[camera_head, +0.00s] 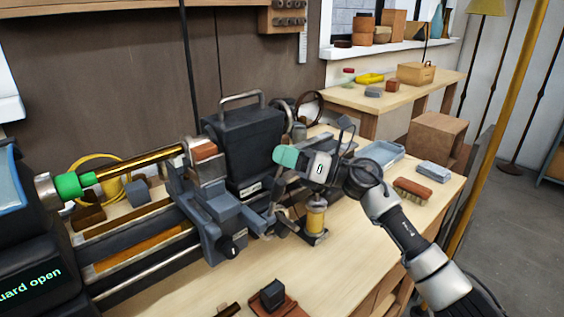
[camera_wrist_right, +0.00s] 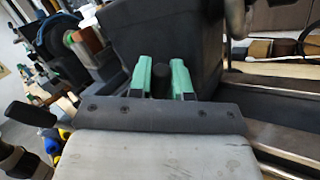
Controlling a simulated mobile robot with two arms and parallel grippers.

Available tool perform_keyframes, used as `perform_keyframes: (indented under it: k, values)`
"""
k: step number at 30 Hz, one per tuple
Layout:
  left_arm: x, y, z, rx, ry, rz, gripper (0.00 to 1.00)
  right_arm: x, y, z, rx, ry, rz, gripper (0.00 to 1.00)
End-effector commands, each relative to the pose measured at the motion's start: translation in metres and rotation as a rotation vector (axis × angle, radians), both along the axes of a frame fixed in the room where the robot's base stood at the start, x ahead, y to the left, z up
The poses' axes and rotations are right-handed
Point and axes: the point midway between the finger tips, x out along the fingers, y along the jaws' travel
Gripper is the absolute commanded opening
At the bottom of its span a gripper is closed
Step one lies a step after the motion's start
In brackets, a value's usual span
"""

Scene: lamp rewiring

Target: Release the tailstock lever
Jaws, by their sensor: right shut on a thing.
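My right gripper (camera_head: 285,156) is at the right end of the lathe, beside the black box with a grey carry handle (camera_head: 243,140). In the right wrist view, its two pale green fingers (camera_wrist_right: 163,80) stand on either side of a dark upright knob (camera_wrist_right: 161,82), which looks like the tailstock lever's end. The fingers are shut on it. In the head view the gripper hides this knob. A brass-coloured rod (camera_head: 140,163) with a green sleeve (camera_head: 74,185) runs along the lathe toward a wood-topped block (camera_head: 204,160). My left gripper is not in view.
A spool on a small stand (camera_head: 316,216) is just below my right gripper. A blue-grey tray (camera_head: 381,152), a brush (camera_head: 412,190) and a grey block (camera_head: 434,171) lie to the right. A dark block on a red-brown base (camera_head: 272,296) is at the front. The bench front is mostly clear.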

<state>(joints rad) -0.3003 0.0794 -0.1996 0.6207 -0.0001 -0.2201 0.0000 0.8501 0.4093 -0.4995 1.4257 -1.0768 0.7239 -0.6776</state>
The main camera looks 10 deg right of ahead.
Motion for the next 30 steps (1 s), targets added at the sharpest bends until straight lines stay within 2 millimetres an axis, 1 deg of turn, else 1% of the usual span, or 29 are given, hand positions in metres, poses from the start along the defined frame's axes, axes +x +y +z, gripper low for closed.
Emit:
perform_keyframes:
  k: [4, 17, 18, 19, 27, 30]
  values:
    - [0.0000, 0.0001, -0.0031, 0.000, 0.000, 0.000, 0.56, 0.0014, -0.0020, -0.0005, 0.021, 0.012, -0.004, 0.00]
    - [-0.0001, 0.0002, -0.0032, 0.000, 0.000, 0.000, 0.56, 0.0017, -0.0025, -0.0003, 0.029, 0.018, -0.003, 0.00]
    - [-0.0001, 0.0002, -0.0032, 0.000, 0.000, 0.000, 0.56, 0.0017, -0.0024, -0.0004, 0.029, 0.019, -0.003, 0.25]
    - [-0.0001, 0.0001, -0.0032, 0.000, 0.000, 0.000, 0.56, 0.0017, -0.0023, -0.0004, 0.029, 0.018, -0.003, 0.29]
    - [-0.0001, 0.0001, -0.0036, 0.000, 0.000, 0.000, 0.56, 0.0010, -0.0026, -0.0013, 0.026, 0.017, -0.002, 0.29]
    - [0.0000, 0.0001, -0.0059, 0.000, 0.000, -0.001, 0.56, -0.0014, -0.0086, -0.0039, 0.026, 0.017, -0.002, 0.29]
